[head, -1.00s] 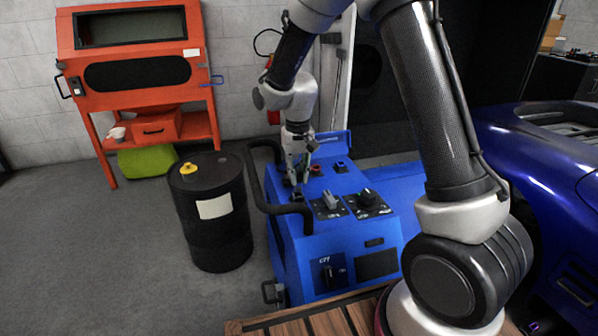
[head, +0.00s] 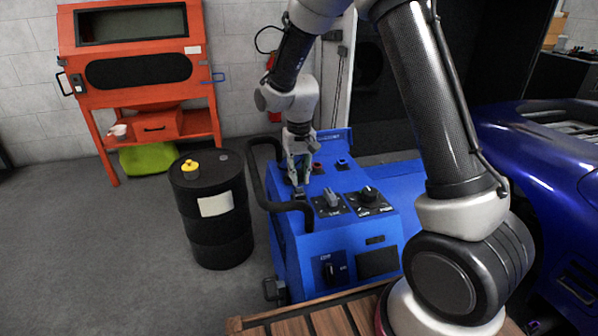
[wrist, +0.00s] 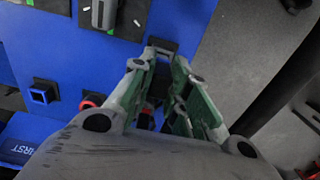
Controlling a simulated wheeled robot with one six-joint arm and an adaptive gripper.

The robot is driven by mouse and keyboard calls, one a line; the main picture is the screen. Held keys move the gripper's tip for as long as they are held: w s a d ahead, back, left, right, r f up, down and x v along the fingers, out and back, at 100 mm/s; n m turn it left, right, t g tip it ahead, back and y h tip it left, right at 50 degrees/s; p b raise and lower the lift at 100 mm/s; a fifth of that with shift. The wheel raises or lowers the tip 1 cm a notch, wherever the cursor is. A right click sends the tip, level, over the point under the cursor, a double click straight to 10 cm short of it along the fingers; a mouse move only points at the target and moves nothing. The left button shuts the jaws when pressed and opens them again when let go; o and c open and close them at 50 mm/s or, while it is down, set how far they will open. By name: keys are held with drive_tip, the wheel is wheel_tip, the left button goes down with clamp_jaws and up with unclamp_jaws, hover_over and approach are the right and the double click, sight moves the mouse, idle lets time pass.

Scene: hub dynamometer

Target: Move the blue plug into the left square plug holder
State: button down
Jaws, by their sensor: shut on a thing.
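My gripper (head: 299,180) points down at the left end of the blue console's top. In the wrist view my gripper (wrist: 158,72) has its fingers close together around something dark and mostly hidden, which I take to be the blue plug. At the fingertips is a dark square holder (wrist: 162,43), on the left in the head view. I cannot tell whether the held thing touches it or sits in it. A blue square-rimmed fitting on a dark base (head: 342,163) stands to the right; it also shows in the wrist view (wrist: 43,92), its middle dark.
A red round fitting (head: 317,168) sits between the two. A grey switch (head: 332,199) and a black knob (head: 369,194) stand nearer on the console. A black handrail (head: 258,180) curves along its left edge. A black drum (head: 212,235) stands left, a blue car (head: 545,170) right.

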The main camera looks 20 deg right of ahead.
drive_tip(key=shift+f, duration=0.95)
drive_tip(key=c, duration=1.3)
unclamp_jaws()
wheel_tip(320, 180, up, 12)
